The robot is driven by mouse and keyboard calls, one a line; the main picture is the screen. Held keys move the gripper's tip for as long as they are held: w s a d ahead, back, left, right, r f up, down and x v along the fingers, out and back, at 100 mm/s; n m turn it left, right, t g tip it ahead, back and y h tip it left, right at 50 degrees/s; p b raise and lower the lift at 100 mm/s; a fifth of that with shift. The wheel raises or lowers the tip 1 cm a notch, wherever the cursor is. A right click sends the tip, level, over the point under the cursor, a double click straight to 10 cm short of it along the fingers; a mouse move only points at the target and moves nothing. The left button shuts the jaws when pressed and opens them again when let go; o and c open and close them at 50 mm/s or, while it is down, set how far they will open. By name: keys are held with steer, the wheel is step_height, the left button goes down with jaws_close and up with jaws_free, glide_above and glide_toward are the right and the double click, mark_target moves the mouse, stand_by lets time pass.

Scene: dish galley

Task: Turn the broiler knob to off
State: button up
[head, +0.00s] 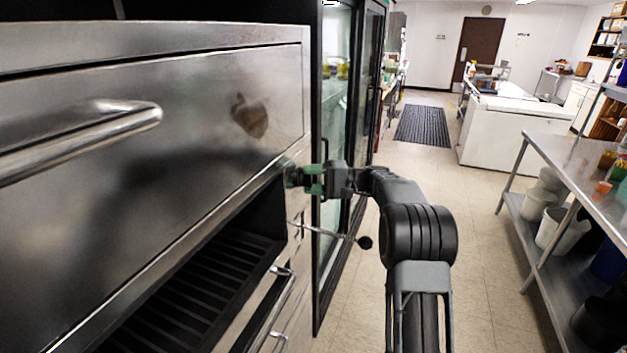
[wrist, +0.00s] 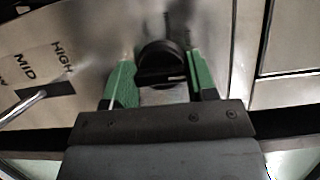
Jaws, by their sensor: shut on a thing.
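The broiler knob (wrist: 162,62) is round and black, on the steel front panel in the wrist view. My gripper (wrist: 160,85) has its two green fingers on either side of the knob, shut on it. A pale mark shows on the knob's lower edge. In the head view my gripper (head: 308,180) is at the right end of the broiler (head: 150,90) front, and the knob is mostly hidden there by the fingers. No off marking for the knob can be read in either view.
A lever with a black ball end (head: 365,242) sticks out below my gripper. HIGH and MID labels (wrist: 45,60) are left of the knob. Below are the open grill slot (head: 190,290) and bar handles.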

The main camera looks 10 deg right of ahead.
steer(key=shift+a, duration=0.15)
steer(key=o, duration=0.7)
steer(key=shift+a, duration=0.25)
steer(key=shift+o, duration=1.3)
steer(key=shift+d, duration=0.25)
steer(key=shift+d, duration=0.1)
steer(key=b+v, duration=0.2)
steer(key=v, duration=1.1)
steer(key=shift+s+d, duration=0.2)
steer(key=shift+d, duration=0.15)
